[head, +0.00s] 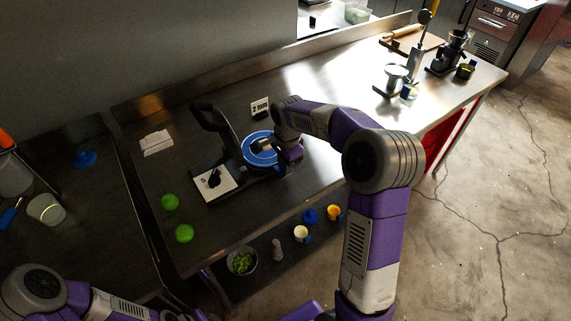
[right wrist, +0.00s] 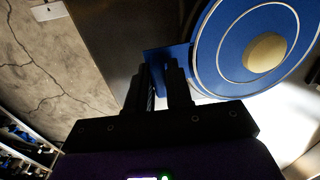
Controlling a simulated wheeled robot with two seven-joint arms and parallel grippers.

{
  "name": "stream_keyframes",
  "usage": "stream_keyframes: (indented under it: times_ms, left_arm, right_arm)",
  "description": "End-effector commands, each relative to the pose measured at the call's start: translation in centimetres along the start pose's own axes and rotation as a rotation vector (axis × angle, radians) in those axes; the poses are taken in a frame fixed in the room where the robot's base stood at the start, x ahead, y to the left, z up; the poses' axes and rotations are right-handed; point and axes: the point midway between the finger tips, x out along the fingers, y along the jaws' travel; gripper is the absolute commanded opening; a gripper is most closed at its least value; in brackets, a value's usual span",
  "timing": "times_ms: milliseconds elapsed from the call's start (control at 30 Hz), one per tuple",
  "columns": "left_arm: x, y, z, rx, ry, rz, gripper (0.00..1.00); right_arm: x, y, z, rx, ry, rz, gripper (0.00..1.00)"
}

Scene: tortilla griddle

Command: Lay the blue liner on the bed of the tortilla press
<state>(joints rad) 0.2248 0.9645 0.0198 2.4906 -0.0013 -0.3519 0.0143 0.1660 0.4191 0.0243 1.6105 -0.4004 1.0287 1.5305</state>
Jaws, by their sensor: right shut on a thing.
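My right gripper (right wrist: 162,72) is shut on a blue tab at the liner's edge. The dark tortilla press (head: 228,132) stands on the counter, its upper part and handle raised at the left. I cannot tell whether the liner rests fully on the bed. My left arm shows at the bottom left; its gripper is out of view.
A "2 mm" card (head: 260,104) stands behind. Cups and a green-filled bowl (head: 242,262) stand on a lower shelf.

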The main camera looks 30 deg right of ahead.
Motion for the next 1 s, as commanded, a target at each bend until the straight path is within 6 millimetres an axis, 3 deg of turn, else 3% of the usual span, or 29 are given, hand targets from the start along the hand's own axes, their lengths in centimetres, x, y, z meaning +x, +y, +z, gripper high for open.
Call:
stream_keyframes:
  times_ms: [167,200,333,700,867,1000]
  left_arm:
    - [0.3,-0.1,0.0,0.0,0.0,0.0,0.43]
    - [0.2,-0.1,0.0,0.0,0.0,0.0,0.43]
    - [0.2,-0.1,0.0,0.0,0.0,0.0,0.43]
    - [-0.2,0.1,0.0,0.0,0.0,0.0,0.43]
    - [-0.7,0.3,0.0,0.0,0.0,0.0,0.43]
    - [-1.5,0.6,0.1,0.0,0.0,0.0,0.43]
  right_arm:
    - [0.4,0.0,0.0,0.0,0.0,0.0,0.0]
    - [0.4,0.0,0.0,0.001,0.0,0.001,0.24]
    - [0.3,0.0,0.0,0.0,0.0,0.001,0.44]
    - [-0.2,0.0,0.0,0.0,0.0,0.0,0.45]
    - [-2.8,-0.1,0.0,0.0,0.001,-0.003,0.45]
    - [-6.0,-0.1,0.0,0.0,0.002,-0.004,0.45]
